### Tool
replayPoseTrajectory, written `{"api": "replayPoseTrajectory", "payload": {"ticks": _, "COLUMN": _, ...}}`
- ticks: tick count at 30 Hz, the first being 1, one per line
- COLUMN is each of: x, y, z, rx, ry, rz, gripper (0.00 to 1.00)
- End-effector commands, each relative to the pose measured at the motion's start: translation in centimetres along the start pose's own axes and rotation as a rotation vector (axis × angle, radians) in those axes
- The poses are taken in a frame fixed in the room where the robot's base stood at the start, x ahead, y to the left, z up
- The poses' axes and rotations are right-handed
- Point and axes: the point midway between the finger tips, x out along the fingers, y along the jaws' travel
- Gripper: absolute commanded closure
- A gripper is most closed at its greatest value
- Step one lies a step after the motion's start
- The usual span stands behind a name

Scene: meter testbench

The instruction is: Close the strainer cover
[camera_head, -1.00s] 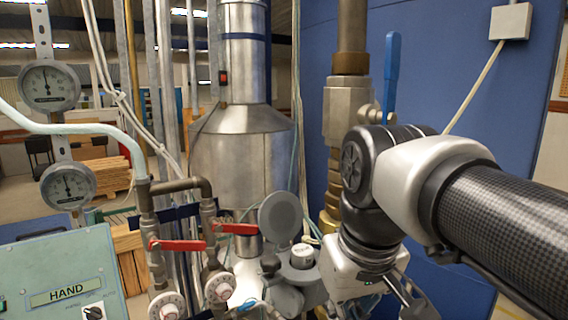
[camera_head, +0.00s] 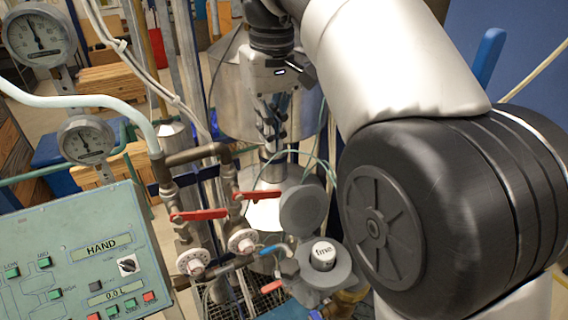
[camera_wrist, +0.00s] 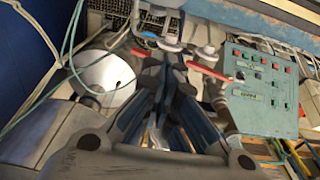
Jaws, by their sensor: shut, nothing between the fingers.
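The strainer cover (camera_head: 303,208), a round grey disc, stands open and upright on the strainer body (camera_head: 344,268). A white cylinder labelled "fine" (camera_head: 322,254) sits exposed in the body's mouth. My gripper (camera_head: 270,148) points down above and left of the cover in the head view, apart from it. Its fingers are shut and empty. The wrist view shows the dark fingers (camera_wrist: 165,128) from behind; I cannot make out the strainer cover there.
Red valve handles (camera_head: 199,215) and white dials (camera_head: 242,241) stand left of the strainer. A green control panel (camera_head: 88,262) fills the lower left. A steel vessel (camera_head: 228,88) stands behind my gripper. A blue lever (camera_head: 487,58) is at the right. Thin hoses run nearby.

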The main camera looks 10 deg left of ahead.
Motion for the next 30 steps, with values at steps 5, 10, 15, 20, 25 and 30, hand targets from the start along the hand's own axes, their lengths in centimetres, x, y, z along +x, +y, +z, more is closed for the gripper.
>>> {"api": "replayPoseTrajectory", "payload": {"ticks": 5, "x": 4.0, "y": 0.1, "z": 0.1, "rx": 0.001, "ry": -0.007, "rz": 0.0, "gripper": 1.0}}
{"api": "replayPoseTrajectory", "payload": {"ticks": 10, "x": 7.6, "y": 0.1, "z": 0.1, "rx": 0.001, "ry": -0.006, "rz": 0.0, "gripper": 1.0}}
{"api": "replayPoseTrajectory", "payload": {"ticks": 15, "x": 8.2, "y": 0.1, "z": 1.6, "rx": 0.002, "ry": 0.002, "rz": 0.001, "gripper": 1.0}}
{"api": "replayPoseTrajectory", "payload": {"ticks": 20, "x": 7.6, "y": 0.1, "z": 3.2, "rx": 0.001, "ry": -0.001, "rz": 0.0, "gripper": 1.0}}
{"api": "replayPoseTrajectory", "payload": {"ticks": 25, "x": 7.5, "y": 0.1, "z": 3.8, "rx": 0.001, "ry": -0.002, "rz": 0.0, "gripper": 1.0}}
{"api": "replayPoseTrajectory", "payload": {"ticks": 30, "x": 7.5, "y": 0.1, "z": 3.8, "rx": 0.001, "ry": -0.002, "rz": 0.0, "gripper": 1.0}}
